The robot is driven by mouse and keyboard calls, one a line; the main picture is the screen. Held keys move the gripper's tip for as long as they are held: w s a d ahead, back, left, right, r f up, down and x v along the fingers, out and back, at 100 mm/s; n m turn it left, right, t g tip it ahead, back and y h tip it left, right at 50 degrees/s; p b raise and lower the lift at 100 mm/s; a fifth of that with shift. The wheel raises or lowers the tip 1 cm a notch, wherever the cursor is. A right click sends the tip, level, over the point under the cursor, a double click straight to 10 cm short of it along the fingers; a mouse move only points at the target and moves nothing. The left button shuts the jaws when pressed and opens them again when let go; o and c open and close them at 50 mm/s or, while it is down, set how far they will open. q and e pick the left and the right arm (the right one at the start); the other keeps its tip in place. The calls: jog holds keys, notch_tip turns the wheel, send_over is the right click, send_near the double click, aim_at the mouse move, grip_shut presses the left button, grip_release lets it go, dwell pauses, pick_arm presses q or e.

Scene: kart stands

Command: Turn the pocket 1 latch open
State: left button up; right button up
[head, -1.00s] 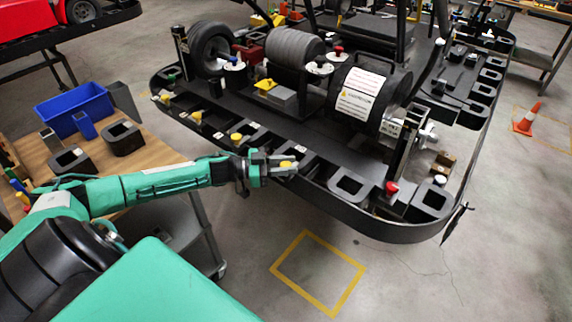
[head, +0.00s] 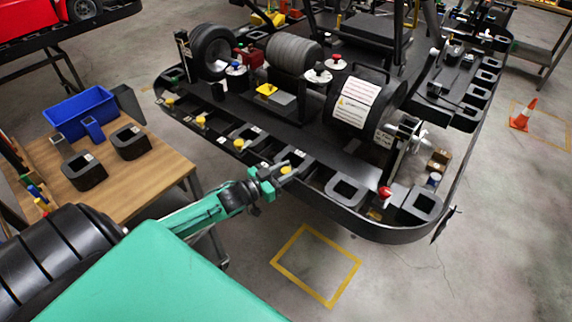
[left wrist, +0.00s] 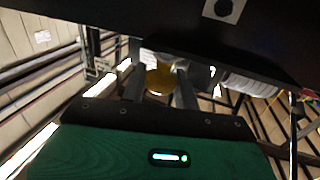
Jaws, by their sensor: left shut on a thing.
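A yellow latch knob (head: 286,168) sits on the near rim of the black kart stand (head: 300,196), beside a square pocket. I cannot read which pocket number it belongs to. My left gripper (head: 281,171) reaches it from the left and is shut on it. In the left wrist view, the yellow knob (left wrist: 159,79) shows between the two fingers of my left gripper (left wrist: 160,92), under a dark overhanging edge. How far the latch is turned cannot be told. My right gripper is not in view.
More yellow knobs (head: 239,143) line the rim to the left, and a red knob (head: 385,192) is to the right. A wooden table (head: 120,183) with a blue bin (head: 79,112) and black blocks stands at left. The floor by the yellow square (head: 316,265) is clear.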

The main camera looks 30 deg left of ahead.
pick_arm(q)
jog(key=n+y+p, duration=0.1)
jog(key=n+y, duration=0.1)
jog(key=n+t+y+p, duration=0.1)
jog(key=y, duration=0.2)
jog(key=shift+n+y, duration=0.3)
jog(key=shift+n, duration=0.1)
jog(key=shift+n+y+p, duration=0.3)
jog(key=shift+n+y, duration=0.9)
jog(key=shift+y, duration=0.8)
jog(key=shift+n+g+y, duration=0.3)
jog(key=shift+n+y, duration=0.2)
jog(key=shift+y, duration=0.3)
jog(key=shift+r+n+y, duration=0.1)
jog(key=shift+n+y, duration=0.2)
jog(key=shift+y, duration=0.1)
jog(key=o, duration=0.9)
jog(key=shift+o, duration=0.2)
